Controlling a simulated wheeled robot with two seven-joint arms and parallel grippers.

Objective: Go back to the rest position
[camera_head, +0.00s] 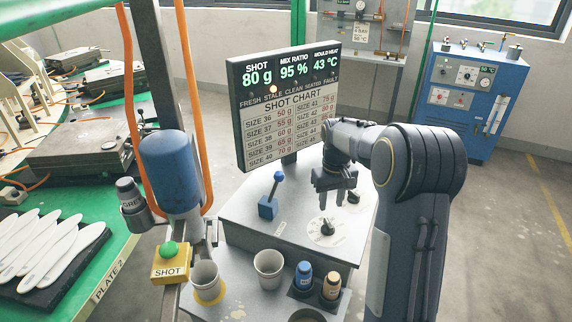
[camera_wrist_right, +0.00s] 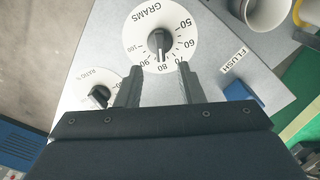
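My right gripper (camera_head: 336,203) hangs over the console (camera_head: 245,216), its fingers pointing down. In the right wrist view its two fingers (camera_wrist_right: 158,82) are apart with nothing between them. The grams dial (camera_wrist_right: 138,35) lies just beyond the fingertips. Its black knob (camera_wrist_right: 160,42) appears free of the fingers, with its white mark toward 80. The smaller ratio dial (camera_wrist_right: 83,85) with a black knob is beside it. My left gripper is not in view.
The display board (camera_head: 285,105) stands behind the console and reads shot 80 g. A blue flush lever (camera_head: 269,203), two cups (camera_head: 268,270), blue and tan bottles (camera_head: 304,276) and a yellow shot button box (camera_head: 170,265) are nearby. Insoles (camera_head: 38,245) lie at left.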

